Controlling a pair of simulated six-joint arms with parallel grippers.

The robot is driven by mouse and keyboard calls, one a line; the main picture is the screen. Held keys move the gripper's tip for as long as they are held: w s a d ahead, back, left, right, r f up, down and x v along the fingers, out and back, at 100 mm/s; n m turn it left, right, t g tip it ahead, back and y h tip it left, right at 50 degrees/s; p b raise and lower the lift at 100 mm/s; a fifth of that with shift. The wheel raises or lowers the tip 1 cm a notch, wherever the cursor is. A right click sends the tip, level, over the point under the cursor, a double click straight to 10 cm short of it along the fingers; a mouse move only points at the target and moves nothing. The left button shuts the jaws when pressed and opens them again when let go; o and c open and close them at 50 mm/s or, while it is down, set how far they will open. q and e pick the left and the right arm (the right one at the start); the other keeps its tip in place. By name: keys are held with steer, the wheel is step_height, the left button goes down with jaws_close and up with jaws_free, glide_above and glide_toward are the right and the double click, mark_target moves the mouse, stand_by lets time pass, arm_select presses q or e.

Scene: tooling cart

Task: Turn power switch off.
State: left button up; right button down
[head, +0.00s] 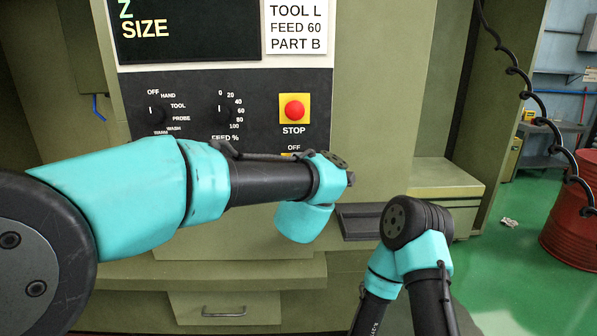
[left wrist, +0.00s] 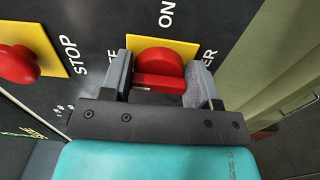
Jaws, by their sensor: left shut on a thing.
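The power switch is a red knob (left wrist: 158,66) on a yellow plate (left wrist: 188,49), seen in the left wrist view. The letters ON show beside the plate, and the OFF and POWER lettering is partly covered by my fingers. My left gripper (left wrist: 161,78) is shut on the red knob, with one finger on each side of it. I cannot tell exactly which way the knob points. In the head view my left arm hides the switch; only the OFF label and a sliver of yellow plate (head: 288,154) show. My right gripper is not in view; only part of the right arm shows.
The red stop button (head: 294,109) on its yellow square sits just above the switch and close to my left finger in the wrist view (left wrist: 16,64). Two black dials (head: 155,115) are to its left. A red drum (head: 570,205) and coiled cable (head: 548,125) are at right.

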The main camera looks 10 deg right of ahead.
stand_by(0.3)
arm_select(q)
steer(key=o, duration=0.8)
steer(key=shift+s, duration=0.1)
steer(key=v, duration=1.7)
steer(key=shift+s, duration=0.15)
